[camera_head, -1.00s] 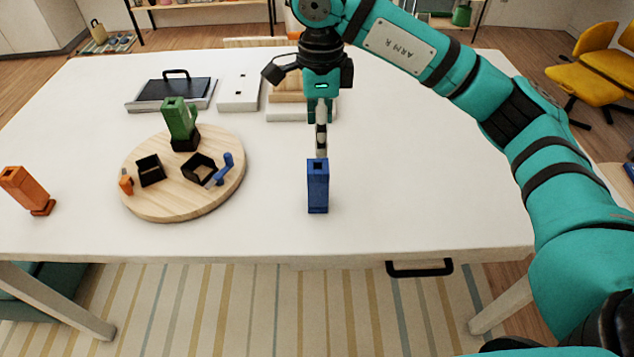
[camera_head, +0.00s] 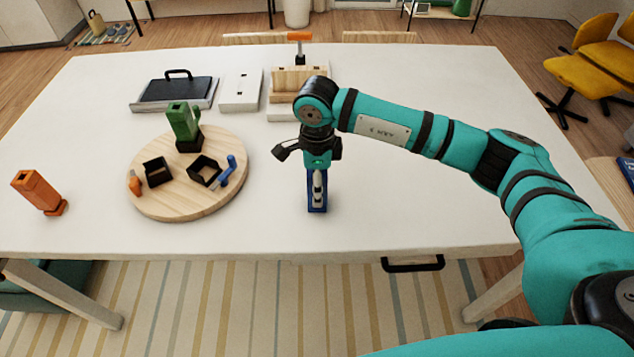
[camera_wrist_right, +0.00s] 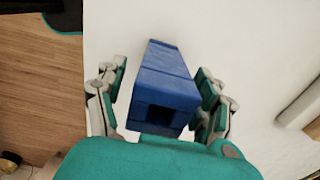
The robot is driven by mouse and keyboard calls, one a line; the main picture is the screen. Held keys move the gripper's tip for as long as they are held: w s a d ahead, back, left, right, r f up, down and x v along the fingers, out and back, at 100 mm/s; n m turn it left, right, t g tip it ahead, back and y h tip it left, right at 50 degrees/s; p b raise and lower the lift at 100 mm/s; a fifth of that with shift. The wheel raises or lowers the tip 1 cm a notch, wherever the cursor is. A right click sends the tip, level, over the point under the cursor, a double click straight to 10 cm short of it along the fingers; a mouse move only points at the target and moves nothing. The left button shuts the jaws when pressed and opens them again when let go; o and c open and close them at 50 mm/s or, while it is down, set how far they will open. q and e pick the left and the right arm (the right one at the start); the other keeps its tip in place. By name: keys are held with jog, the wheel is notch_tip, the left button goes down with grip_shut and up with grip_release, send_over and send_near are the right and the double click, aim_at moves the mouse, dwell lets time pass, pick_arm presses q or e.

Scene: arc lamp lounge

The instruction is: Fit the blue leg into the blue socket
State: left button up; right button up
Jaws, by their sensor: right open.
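The blue leg (camera_head: 317,210) stands upright on the white table, right of the round wooden board (camera_head: 185,211). My right gripper (camera_head: 317,188) has come down over it and hides part of it. In the right wrist view, the blue leg (camera_wrist_right: 165,78) lies between the spread fingers of my right gripper (camera_wrist_right: 160,82), which is open with a gap on each side. The blue socket is a black square frame (camera_head: 204,168) with a blue lever (camera_head: 228,170) on the board; it looks empty. My left gripper is not in view.
A green leg (camera_head: 182,118) stands in a black socket at the board's back. Another empty black socket (camera_head: 157,171) has an orange lever (camera_head: 135,182). A black-topped case (camera_head: 177,90) and wooden blocks (camera_head: 298,79) stand behind.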

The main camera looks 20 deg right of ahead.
grip_shut()
dwell(0.5)
